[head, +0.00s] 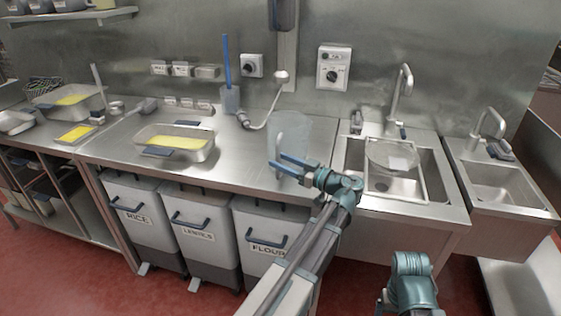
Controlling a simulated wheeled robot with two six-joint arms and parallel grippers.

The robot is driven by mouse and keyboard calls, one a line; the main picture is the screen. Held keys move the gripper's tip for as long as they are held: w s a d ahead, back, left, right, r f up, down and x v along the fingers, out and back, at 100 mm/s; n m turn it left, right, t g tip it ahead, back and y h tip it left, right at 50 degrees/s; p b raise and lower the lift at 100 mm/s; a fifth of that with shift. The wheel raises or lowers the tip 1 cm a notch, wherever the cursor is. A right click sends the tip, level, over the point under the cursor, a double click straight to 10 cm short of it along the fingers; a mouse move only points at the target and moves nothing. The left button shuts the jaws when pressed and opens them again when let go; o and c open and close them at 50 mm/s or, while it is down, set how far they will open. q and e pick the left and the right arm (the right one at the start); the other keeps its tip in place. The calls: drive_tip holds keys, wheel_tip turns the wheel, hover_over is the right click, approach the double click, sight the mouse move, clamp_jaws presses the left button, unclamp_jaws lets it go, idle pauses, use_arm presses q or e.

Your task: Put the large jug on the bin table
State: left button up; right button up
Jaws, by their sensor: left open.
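The large jug (297,130) is clear and see-through. It appears upright at the right end of the steel bin table (235,180), the counter above the labelled bins. A pale upright shape that may be its handle shows on its left side. My left gripper (279,164) is open, with its blue fingers in front of the lower part of the jug. I cannot tell whether the fingers touch it, or whether its base rests fully on the counter. Teal joints of my right arm show at the bottom right, but its fingers cannot be made out.
A steel pan with yellow contents (176,142) stands left on the counter. A blue-handled tool in a holder (230,98) and a bent tap (262,115) are behind. A sink with a strainer (391,157) lies right. The counter between pan and jug is mostly clear.

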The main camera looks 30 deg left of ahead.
use_arm(q)
drive_tip(key=s+d, duration=0.1)
drive_tip(key=d, duration=1)
drive_tip(key=shift+s, duration=0.2)
drive_tip(key=shift+f, duration=0.1)
